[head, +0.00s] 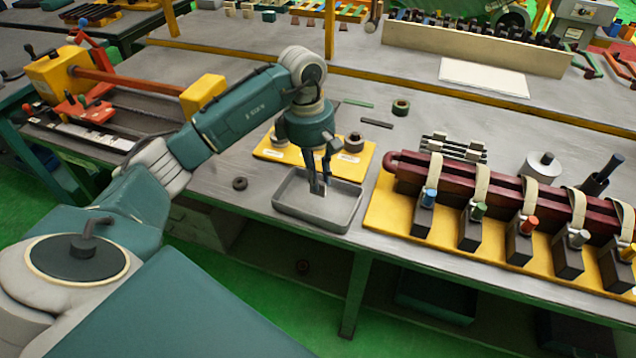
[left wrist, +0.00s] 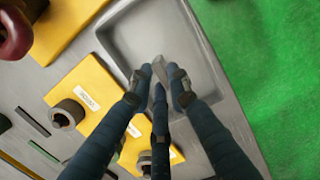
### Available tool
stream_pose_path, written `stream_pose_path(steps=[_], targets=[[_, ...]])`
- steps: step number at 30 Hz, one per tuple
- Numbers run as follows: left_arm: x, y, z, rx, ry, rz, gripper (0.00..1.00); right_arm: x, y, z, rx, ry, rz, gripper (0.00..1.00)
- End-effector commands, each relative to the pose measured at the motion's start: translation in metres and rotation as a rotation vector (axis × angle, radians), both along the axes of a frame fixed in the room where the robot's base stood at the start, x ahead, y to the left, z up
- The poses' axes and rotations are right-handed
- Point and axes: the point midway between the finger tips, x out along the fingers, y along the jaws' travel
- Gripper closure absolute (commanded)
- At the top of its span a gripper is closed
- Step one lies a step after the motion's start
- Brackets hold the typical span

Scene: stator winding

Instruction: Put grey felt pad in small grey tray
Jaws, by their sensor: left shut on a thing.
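My left gripper (head: 320,186) reaches down over the small grey tray (head: 292,203) near the table's front edge. It is shut on a small light-grey piece, the grey felt pad (head: 322,190), at its fingertips. In the left wrist view, the fingers of my left gripper (left wrist: 163,85) close around the grey felt pad (left wrist: 176,72), with the tray (left wrist: 205,50) below. I see nothing else in the tray, though the fingers hide part of it. I cannot tell whether the pad touches the tray floor. My right gripper is not in view.
A yellow labelled board (head: 268,152) with dark round parts stands just behind the tray. A yellow base (head: 383,215) with a dark red bar and strapped blocks lies to the right. A small dark ring (head: 240,184) lies left of the tray.

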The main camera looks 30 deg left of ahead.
Motion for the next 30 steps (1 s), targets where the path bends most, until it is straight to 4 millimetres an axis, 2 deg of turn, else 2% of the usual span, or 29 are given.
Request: stream_pose_path(steps=[6,17,18,21,30], targets=[[-0.001,-0.001,-0.029,-0.002,0.005,-0.001,0.93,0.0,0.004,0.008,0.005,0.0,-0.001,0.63],[0.0,0.0,-0.035,0.0,0.001,0.0,0.93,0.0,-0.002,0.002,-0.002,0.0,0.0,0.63],[0.0,0.0,-0.034,-0.001,0.001,0.0,0.79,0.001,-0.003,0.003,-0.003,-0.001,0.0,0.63],[0.0,0.0,-0.034,-0.001,0.002,0.0,0.64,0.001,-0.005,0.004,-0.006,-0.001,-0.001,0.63],[0.0,0.0,-0.032,-0.001,0.002,0.0,0.64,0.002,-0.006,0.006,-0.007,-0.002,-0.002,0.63]])
